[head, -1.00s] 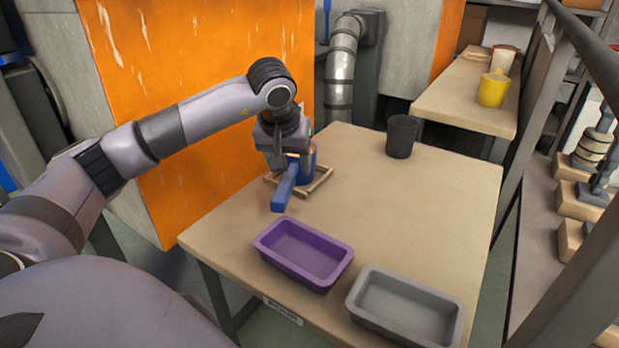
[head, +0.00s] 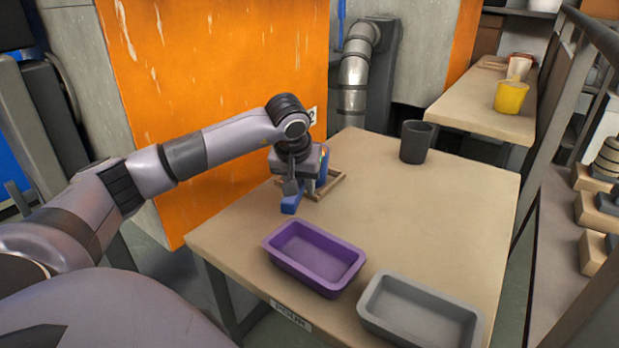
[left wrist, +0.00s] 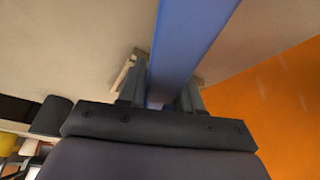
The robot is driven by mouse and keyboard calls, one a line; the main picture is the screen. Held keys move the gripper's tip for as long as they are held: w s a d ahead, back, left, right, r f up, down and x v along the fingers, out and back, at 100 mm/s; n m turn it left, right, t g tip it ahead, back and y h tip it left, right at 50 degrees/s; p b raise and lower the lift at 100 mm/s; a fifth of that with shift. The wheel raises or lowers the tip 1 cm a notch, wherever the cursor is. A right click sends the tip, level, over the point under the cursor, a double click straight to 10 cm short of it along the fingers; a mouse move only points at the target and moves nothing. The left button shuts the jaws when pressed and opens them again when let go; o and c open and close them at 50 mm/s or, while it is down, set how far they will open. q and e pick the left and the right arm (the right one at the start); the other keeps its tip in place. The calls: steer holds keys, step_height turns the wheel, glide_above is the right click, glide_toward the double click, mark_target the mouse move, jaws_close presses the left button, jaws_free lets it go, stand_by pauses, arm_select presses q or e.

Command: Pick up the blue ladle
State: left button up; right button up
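The blue ladle shows its blue handle (head: 291,204) at the near left part of the table, beside a wooden frame (head: 334,186). My gripper hides much of the ladle. My left gripper (head: 294,186) is down at the handle. In the left wrist view, the blue handle (left wrist: 188,45) runs between the two fingers of my left gripper (left wrist: 162,92), with no clear gap on either side, so it looks shut on the handle. My right gripper is not in view.
A purple tray (head: 275,255) and a grey tray (head: 372,318) stand at the table's front. A dark cup (head: 416,142) stands at the back. An orange panel (head: 220,90) rises left of the table (head: 430,210). The table's middle is clear.

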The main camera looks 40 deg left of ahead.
arm_select(q)
jaws_close()
steer(key=shift+r, duration=0.2)
